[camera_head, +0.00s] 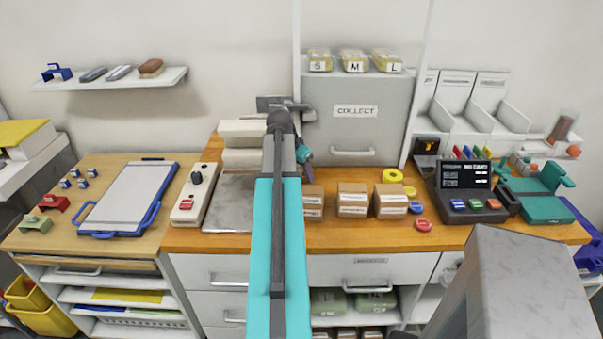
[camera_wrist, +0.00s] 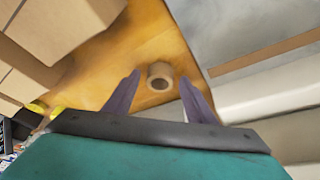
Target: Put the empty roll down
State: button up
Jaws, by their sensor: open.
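The empty roll (camera_wrist: 160,76) shows in the wrist view as a short brown cardboard ring with an open hole. It appears to rest on the wooden worktop (camera_wrist: 147,45). My gripper (camera_wrist: 159,80) is open, with one purple-grey finger on each side of the roll in the picture. Gaps show between the roll and both fingers. The height of the fingers above the worktop is hard to judge. In the head view my gripper (camera_head: 307,170) is small and partly behind my arm, and I cannot make out the roll there.
Cardboard boxes (camera_head: 352,200) stand right of my gripper, with yellow rolls (camera_head: 392,176) and red and blue discs beyond. A grey COLLECT cabinet (camera_head: 352,115) stands behind. A grey plate (camera_head: 230,200) lies to the left. Clear wood lies in front of the boxes.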

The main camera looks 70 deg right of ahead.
jog(key=b+v, duration=0.1)
jog(key=v, duration=1.1)
jog(key=shift+b, duration=0.4)
jog(key=shift+d+r, duration=0.1)
jog(key=shift+r, duration=0.1)
dwell(0.4)
